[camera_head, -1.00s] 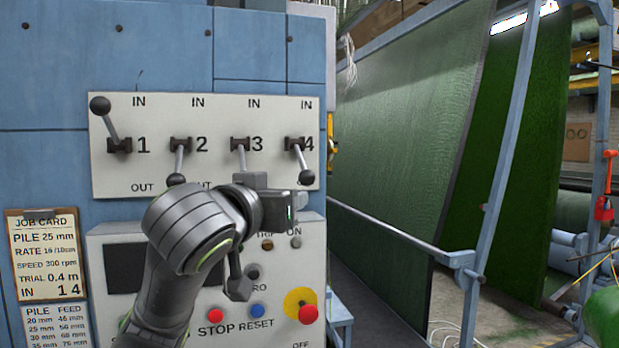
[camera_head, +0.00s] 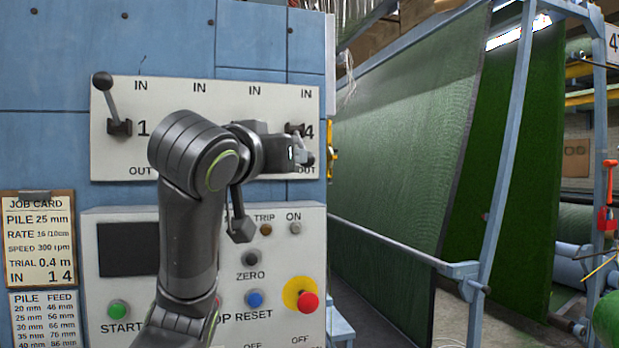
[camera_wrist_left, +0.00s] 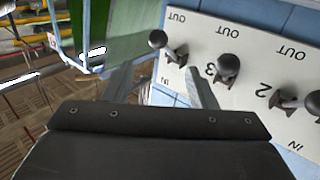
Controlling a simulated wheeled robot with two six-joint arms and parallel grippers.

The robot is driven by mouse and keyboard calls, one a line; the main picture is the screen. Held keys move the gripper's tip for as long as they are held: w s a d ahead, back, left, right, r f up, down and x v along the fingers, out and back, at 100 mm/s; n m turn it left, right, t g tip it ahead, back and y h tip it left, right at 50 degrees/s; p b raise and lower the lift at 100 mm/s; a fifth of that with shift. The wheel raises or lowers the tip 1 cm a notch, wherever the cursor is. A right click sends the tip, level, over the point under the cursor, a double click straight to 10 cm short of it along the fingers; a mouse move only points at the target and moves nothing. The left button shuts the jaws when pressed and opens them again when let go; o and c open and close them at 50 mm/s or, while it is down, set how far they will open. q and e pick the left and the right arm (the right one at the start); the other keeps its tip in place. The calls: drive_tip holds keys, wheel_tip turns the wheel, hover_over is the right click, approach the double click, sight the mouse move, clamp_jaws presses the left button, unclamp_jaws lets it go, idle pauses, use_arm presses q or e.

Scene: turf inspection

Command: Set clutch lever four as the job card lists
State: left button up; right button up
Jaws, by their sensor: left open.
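Lever four is largely hidden by my left gripper in the head view, with its pivot (camera_head: 295,129) just showing beside the 4. In the left wrist view, which is upside down, its dark round knob (camera_wrist_left: 158,39) points to the OUT side. My left gripper (camera_head: 301,156) is open in front of lever four; in the wrist view its fingers (camera_wrist_left: 166,84) lie just on the IN side of that lever, with no clear hold. The job card (camera_head: 38,238) reads "IN 1 4". My right gripper is not in view.
Lever one (camera_head: 107,100) points up to IN. Levers two (camera_wrist_left: 308,102) and three (camera_wrist_left: 228,66) sit close beside in the wrist view and are hidden by my arm in the head view. Below are buttons and a red emergency knob (camera_head: 308,301). A blue rail (camera_head: 390,240) runs right.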

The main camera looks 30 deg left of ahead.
sight(309, 160)
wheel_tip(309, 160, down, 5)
drive_tip(key=b, duration=0.4)
use_arm(q)
drive_tip(key=p+x, duration=0.8)
drive_tip(key=x, duration=0.6)
drive_tip(key=shift+d+r, duration=0.1)
drive_tip(key=shift+d, duration=0.1)
drive_tip(key=shift+w+a, duration=0.2)
drive_tip(key=shift+w, duration=0.4)
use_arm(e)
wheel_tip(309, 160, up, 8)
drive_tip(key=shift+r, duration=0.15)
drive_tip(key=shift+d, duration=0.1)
use_arm(q)
clamp_jaws()
